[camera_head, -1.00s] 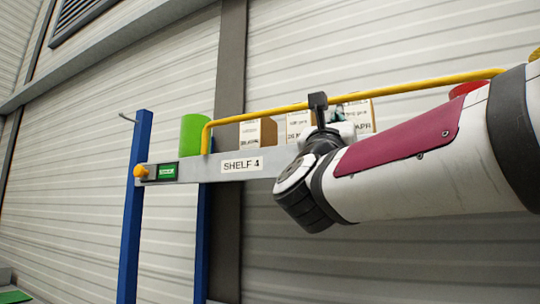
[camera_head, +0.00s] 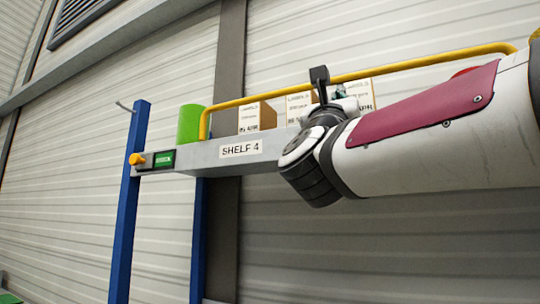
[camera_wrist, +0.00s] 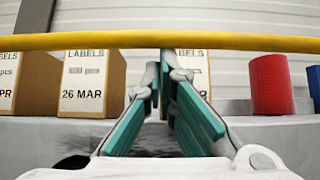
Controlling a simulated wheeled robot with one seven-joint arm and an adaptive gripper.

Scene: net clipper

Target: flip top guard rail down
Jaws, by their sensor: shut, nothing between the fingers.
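The yellow top guard rail (camera_head: 400,68) stands raised above the front edge of the grey shelf (camera_head: 195,157) marked SHELF 4. In the wrist view the rail (camera_wrist: 80,41) runs straight across near the top. My gripper (camera_wrist: 163,60) has its teal-padded fingers closed together and empty. Their tips reach the lower edge of the rail near its middle; I cannot tell whether they touch it. In the head view my gripper (camera_head: 340,93) is mostly hidden behind my wrist, and the rail's right end passes behind my arm.
Boxes with LABELS text (camera_wrist: 92,85) stand on the shelf behind the rail, with a red cylinder (camera_wrist: 271,85) to the right. A green cylinder (camera_head: 189,123) stands at the shelf's left end. A blue post (camera_head: 130,205) carries a yellow knob (camera_head: 137,159). The space below the shelf looks open.

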